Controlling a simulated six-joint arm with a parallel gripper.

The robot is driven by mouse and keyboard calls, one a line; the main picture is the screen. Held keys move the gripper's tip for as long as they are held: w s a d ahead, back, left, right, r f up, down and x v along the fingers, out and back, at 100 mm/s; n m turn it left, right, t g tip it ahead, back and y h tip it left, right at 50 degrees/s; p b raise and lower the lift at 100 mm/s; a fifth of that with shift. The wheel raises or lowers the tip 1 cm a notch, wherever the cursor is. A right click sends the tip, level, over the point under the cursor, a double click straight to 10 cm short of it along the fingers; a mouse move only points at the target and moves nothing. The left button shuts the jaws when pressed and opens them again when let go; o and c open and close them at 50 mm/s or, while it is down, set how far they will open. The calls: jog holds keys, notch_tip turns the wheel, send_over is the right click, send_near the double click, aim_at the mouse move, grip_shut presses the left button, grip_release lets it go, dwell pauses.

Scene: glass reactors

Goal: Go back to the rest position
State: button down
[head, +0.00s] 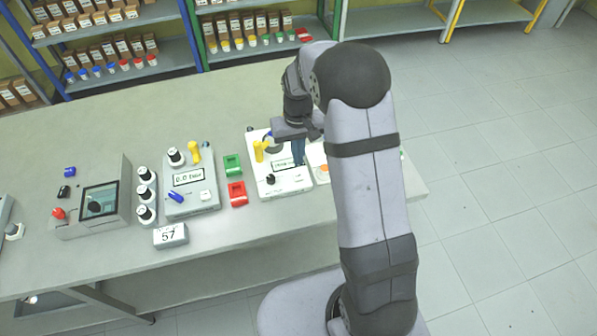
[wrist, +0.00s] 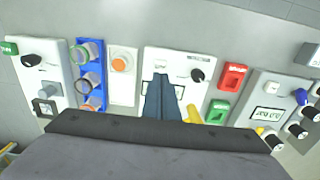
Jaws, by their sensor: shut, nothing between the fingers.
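My gripper (wrist: 160,98) is shut and empty, its two blue-grey fingers together in the wrist view. It points down over a white panel (wrist: 190,56) with a black knob (wrist: 197,75) and a yellow handle. In the head view my gripper (head: 299,160) is above the same panel (head: 290,183), near the right part of the bench. My arm reaches across the right side of that view and hides part of the bench. The gap between the fingertips and the panel cannot be judged.
The bench (head: 110,253) carries a red block (head: 237,193), a green block (head: 232,165), a second panel (head: 190,200) and a box with a screen (head: 100,200). In the wrist view a blue rack (wrist: 89,72) stands beside an orange button (wrist: 121,64). Shelves stand behind.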

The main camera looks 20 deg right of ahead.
dwell(0.5)
jog(key=s+f+g, duration=0.3)
jog(key=s, duration=1.1)
jog(key=s+r, duration=0.5)
jog(key=s, duration=0.6)
jog(key=shift+w+a+r+t, duration=0.15)
jog(key=shift+w+r+t, duration=0.3)
jog(key=shift+r, duration=0.25)
jog(key=shift+w+a+r+t, duration=0.15)
jog(key=shift+w+r+t, duration=0.25)
jog(key=shift+r+t, duration=0.25)
jog(key=shift+w+a+r+t, duration=0.15)
jog(key=shift+w+r+t, duration=0.25)
jog(key=shift+r, duration=0.4)
